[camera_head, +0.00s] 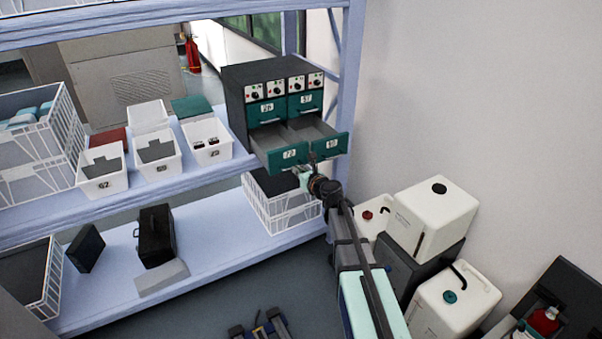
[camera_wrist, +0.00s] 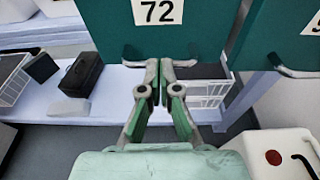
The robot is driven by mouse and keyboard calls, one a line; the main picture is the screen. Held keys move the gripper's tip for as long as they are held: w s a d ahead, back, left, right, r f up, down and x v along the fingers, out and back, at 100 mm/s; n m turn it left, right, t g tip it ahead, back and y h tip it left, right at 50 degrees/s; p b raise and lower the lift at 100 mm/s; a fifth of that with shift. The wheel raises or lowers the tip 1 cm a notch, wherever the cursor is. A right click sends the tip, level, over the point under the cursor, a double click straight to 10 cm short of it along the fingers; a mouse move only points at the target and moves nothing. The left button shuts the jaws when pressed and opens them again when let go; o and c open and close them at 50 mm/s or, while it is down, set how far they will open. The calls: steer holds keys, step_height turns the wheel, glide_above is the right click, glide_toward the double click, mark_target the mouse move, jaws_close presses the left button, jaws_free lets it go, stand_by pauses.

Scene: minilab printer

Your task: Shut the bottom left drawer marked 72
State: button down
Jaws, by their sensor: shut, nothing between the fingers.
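The bottom left drawer marked 72 (camera_head: 272,160) is pulled out of the dark cabinet (camera_head: 234,88), with its grey inside showing. Its green front with the 72 label fills the upper middle of the wrist view (camera_wrist: 190,32). A grey handle (camera_wrist: 208,60) runs along the lower part of that front. My gripper (camera_wrist: 165,68) is shut and empty, its fingertips at the middle of the handle and low on the front. I cannot tell whether they touch. In the head view my gripper (camera_head: 310,160) is close to the drawers' front, partly hidden by my arm.
The bottom right drawer (camera_head: 335,144) is also pulled out, close beside my gripper. Two upper drawers (camera_head: 268,108) are shut. A wire basket (camera_head: 285,210) sits below on the lower shelf. White canisters (camera_head: 434,215) stand to the right of my arm.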

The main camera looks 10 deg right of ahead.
steer(key=shift+w, duration=0.1)
stand_by(0.3)
steer(key=p, duration=0.4)
glide_toward(275, 146)
steer(key=w+a, duration=0.1)
steer(key=w, duration=0.1)
steer(key=w+a+r, duration=0.1)
steer(key=w+a, duration=0.1)
steer(key=shift+w+a+r, duration=0.1)
steer(key=shift+a, duration=0.1)
steer(key=shift+w+r, duration=0.1)
steer(key=shift+r, duration=0.1)
